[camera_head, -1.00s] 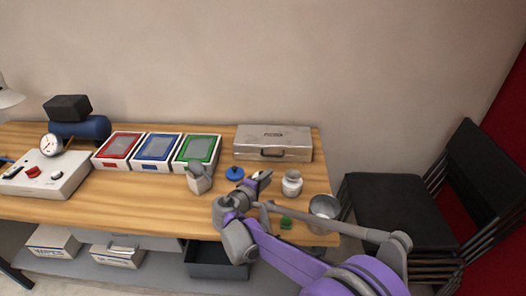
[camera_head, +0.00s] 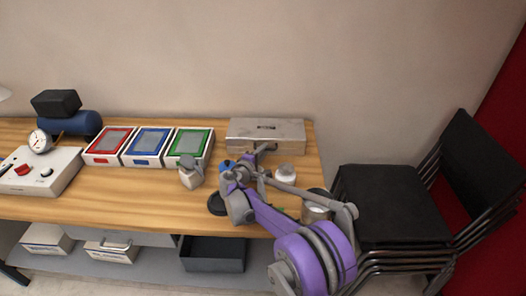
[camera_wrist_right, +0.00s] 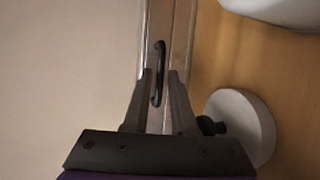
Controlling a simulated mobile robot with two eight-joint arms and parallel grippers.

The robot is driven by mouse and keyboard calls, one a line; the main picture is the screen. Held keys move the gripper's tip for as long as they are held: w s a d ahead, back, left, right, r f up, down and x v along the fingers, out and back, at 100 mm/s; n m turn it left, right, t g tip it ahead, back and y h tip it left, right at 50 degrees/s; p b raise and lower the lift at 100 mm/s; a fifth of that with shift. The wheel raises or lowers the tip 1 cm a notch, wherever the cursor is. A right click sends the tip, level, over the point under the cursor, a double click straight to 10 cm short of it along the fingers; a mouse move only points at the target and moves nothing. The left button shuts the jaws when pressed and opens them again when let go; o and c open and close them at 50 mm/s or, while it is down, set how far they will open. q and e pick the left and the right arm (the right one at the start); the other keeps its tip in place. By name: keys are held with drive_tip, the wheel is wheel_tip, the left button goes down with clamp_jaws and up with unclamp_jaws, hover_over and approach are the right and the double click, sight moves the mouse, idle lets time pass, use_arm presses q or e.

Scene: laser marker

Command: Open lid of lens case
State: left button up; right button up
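The lens case looks to be the silver metal case (camera_head: 290,132) at the back right of the table, its lid down. In the right wrist view, its pale metal side (camera_wrist_right: 183,40) and black handle (camera_wrist_right: 159,72) run upright in the picture. My right gripper (camera_head: 266,152) is at the case's front side and covers part of it in the head view. In the right wrist view, its fingers (camera_wrist_right: 160,74) are apart, with the handle showing between their tips. I cannot tell whether they touch it. My left gripper is not in view.
A white jar (camera_head: 286,173) and a metal cup (camera_head: 315,212) stand right of my right gripper. Red, blue and green boxes (camera_head: 188,146) line the back. Black chairs (camera_head: 395,205) stand right of the table.

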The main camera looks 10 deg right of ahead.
drive_tip(key=shift+w+d, duration=0.1)
clamp_jaws()
idle(1.4)
